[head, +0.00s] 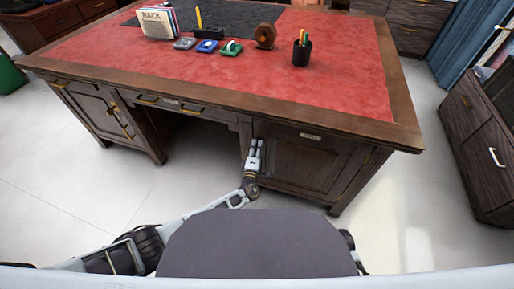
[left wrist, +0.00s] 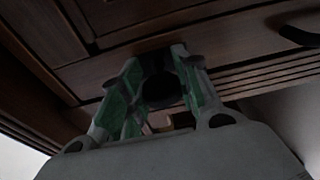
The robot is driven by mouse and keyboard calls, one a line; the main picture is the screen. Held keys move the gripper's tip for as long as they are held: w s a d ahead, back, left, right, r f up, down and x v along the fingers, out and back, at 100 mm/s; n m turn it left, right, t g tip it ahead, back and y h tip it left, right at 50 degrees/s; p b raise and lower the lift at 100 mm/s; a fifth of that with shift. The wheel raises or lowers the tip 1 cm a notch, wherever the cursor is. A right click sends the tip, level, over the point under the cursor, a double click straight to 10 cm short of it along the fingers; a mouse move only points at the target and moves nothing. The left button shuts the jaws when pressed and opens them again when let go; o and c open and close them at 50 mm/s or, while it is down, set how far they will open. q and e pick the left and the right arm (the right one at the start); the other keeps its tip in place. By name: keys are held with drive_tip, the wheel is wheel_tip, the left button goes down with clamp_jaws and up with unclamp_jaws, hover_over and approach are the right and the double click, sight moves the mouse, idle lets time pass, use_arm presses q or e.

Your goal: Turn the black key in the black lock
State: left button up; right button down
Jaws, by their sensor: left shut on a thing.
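My left gripper (head: 255,145) reaches up to the front of the wooden desk, at the left edge of the right-hand cabinet door. In the left wrist view, its green-padded fingers (left wrist: 160,75) stand on either side of a dark round thing (left wrist: 160,92), which looks like the black key at the black lock. The gripper is shut on it. The view is too dark to tell key from lock or to show the key's angle. In the head view the gripper hides the key and lock. My right gripper is not in view.
The desk (head: 300,120) has a red leather top with a pencil cup (head: 301,53), a brown round object (head: 265,36), several small coloured items and a paper holder (head: 158,21). A cabinet (head: 480,140) stands at right. The floor before the desk is clear.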

use_arm(q)
drive_tip(key=o, duration=1)
drive_tip(key=shift+o, duration=0.2)
drive_tip(key=shift+s, duration=0.2)
drive_tip(key=s+a, duration=0.2)
drive_tip(key=s, duration=0.9)
drive_tip(key=shift+s, duration=0.25)
idle(0.3)
